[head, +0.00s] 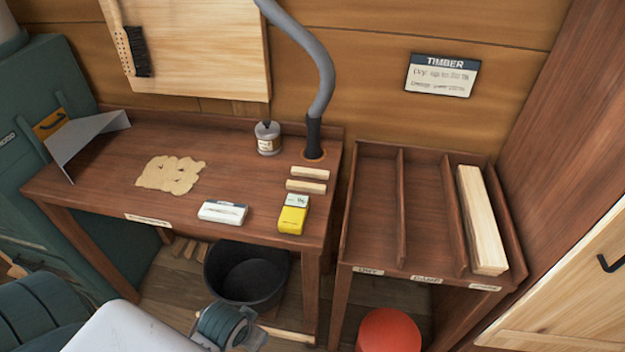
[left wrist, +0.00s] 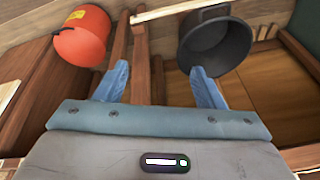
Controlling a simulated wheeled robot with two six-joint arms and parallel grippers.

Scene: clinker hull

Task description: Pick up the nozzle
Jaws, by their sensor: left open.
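The nozzle (head: 314,137) is the black end piece of a grey hose (head: 320,75) in the head view. It stands upright in a round orange-rimmed fitting at the back right corner of the workbench (head: 120,170). My left gripper (left wrist: 158,86) shows in the left wrist view with its two blue fingers wide apart and nothing between them. It is low, in front of the bench, well away from the nozzle. The nozzle is not in the left wrist view. In the head view the left fingers cannot be made out. My right gripper is in neither view.
A jar (head: 268,138), wood strips (head: 306,186), a yellow block (head: 293,218) and a white box (head: 222,212) lie on the bench. A timber rack (head: 400,205) stands right. A black bucket (head: 246,270) and a red container (head: 388,330) are below.

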